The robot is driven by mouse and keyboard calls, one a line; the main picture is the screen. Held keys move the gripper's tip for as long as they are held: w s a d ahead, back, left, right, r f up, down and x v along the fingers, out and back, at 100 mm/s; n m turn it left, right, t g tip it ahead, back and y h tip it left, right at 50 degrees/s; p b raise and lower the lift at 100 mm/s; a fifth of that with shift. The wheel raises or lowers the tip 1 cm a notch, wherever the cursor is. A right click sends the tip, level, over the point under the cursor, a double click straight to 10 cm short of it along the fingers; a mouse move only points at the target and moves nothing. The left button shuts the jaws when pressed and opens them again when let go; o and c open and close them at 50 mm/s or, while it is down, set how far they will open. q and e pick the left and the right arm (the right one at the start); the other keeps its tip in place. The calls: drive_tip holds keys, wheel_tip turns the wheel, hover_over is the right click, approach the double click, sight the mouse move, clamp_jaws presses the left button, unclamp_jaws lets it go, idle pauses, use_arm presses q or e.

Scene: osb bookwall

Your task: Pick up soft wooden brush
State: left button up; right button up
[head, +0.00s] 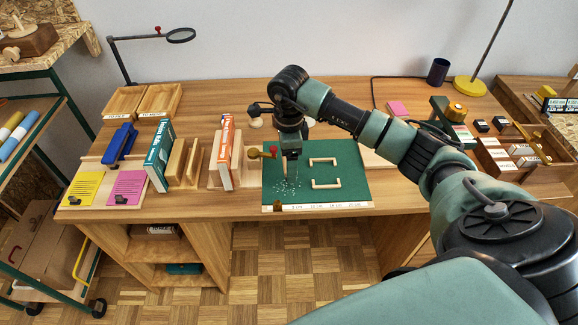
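My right arm reaches in from the right, and its gripper (292,153) points down over the left part of the green cutting mat (345,184). The fingers are small and dark, and I cannot tell whether they are open or shut or hold anything. I cannot clearly make out a soft wooden brush; it may be hidden behind the gripper and wrist. Pale crumbs (286,187) lie on the mat below the gripper. A small pale wooden round piece (255,122) shows just left of the wrist. My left gripper is out of view.
Two wooden bracket pieces (323,162) lie on the mat. Left of it stand upright books (159,155) in wooden holders, a brass piece with a red end (255,153) and a blue stapler-like tool (120,143). A yellow-based lamp (470,86) and small boxes (495,153) stand right.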

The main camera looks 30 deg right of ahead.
wheel_tip(320, 180, up, 17)
drive_tip(key=shift+r, duration=0.2)
